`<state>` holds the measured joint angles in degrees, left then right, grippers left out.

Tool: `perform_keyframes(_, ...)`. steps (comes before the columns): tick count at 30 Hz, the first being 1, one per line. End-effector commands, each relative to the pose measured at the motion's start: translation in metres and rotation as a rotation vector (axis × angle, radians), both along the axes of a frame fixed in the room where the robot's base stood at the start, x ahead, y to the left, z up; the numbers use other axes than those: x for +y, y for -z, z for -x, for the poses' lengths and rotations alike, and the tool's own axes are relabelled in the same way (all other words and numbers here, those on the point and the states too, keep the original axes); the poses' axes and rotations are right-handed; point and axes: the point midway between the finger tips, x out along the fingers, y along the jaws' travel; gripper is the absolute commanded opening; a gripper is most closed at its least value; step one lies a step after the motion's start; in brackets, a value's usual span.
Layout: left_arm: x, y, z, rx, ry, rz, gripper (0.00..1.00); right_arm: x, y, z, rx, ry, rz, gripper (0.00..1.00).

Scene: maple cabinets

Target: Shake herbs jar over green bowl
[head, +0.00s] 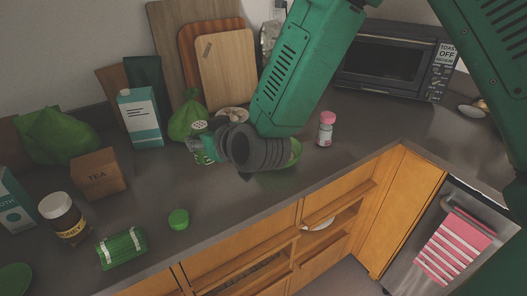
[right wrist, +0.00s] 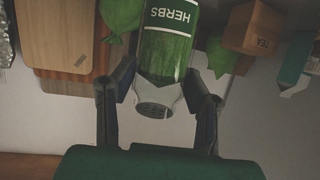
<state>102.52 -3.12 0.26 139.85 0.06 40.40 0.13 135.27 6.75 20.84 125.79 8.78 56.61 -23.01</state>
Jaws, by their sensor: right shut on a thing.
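The herbs jar (head: 205,148) is clear with green contents and a perforated grey lid. In the head view it is roughly upright, its lid at the top, above or on the counter; its base is partly hidden. My right gripper (right wrist: 160,95) is shut on it; one finger lies on each side near the lid. My left gripper is not in view.
A pink-capped jar (head: 326,130) stands right of my wrist. Cutting boards (head: 228,72) lean behind. The counter near the cap is clear.

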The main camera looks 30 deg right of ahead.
Motion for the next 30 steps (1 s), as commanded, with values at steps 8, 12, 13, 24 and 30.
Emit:
perform_keyframes(8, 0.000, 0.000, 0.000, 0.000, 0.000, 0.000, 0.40, -0.011, 0.001, 0.000, 0.000, 0.003, -0.010, 0.06)
perform_keyframes(12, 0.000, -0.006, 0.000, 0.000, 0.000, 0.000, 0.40, -0.018, 0.001, -0.002, 0.004, 0.032, -0.010, 0.06)
perform_keyframes(13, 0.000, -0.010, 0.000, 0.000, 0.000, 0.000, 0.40, -0.022, 0.001, -0.003, 0.004, 0.052, -0.008, 0.06)
perform_keyframes(24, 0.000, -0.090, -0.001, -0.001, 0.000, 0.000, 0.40, -0.134, -0.018, -0.016, 0.003, 0.575, -0.007, 0.06)
perform_keyframes(30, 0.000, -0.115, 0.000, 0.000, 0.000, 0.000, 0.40, -0.186, -0.027, -0.009, 0.005, 0.788, -0.021, 0.06)
